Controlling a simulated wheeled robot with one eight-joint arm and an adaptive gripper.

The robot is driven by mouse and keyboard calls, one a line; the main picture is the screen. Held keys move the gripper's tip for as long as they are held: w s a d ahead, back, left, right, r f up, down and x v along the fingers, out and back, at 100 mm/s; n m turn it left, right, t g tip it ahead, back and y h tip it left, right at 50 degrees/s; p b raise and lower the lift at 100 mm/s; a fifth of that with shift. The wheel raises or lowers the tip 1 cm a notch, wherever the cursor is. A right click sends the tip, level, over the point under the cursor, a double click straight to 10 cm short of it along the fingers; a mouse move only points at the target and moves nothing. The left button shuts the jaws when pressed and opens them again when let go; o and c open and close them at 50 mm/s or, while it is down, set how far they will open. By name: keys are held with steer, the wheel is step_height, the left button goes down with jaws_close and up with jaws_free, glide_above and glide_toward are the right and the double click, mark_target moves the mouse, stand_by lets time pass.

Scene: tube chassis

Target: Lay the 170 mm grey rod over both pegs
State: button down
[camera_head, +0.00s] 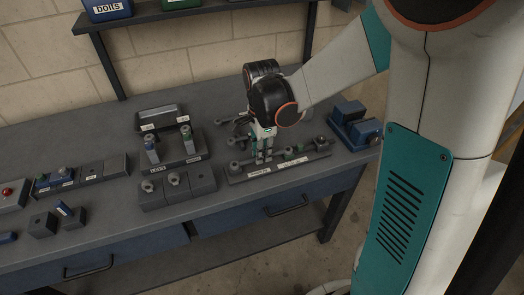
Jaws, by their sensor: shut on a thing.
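My gripper (264,158) points down at a long, low dark rack (238,178) with white labels on its front. Its teal-tipped fingers are shut on a slim thing that looks like the grey rod. The fingers hide most of it, and I cannot tell its length or whether it is clear of the rack. I see no rod across these pegs.
A row of grey blocks (178,188) with knobs stands in front of the peg fixture. A dark tray (157,113) lies behind it. Blue blocks (355,127) sit right of the rack. Several small parts crowd the bench's left; the bench (60,145) is clear behind them.

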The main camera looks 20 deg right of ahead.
steer(key=c, duration=1.5)
jaws_free()
step_height(320, 180, up, 12)
steer(key=s+n+t, duration=0.2)
steer(key=s+n, duration=0.3)
steer(key=n, duration=0.1)
steer(key=s+r+n+t, duration=0.1)
steer(key=s+n+t, duration=0.1)
steer(key=s+n, duration=0.3)
steer(key=s+r+n+t, duration=0.1)
steer(key=s+n+t, duration=0.2)
steer(key=n, duration=0.3)
steer(key=shift+s+n, duration=0.3)
steer(key=shift+s, duration=0.6)
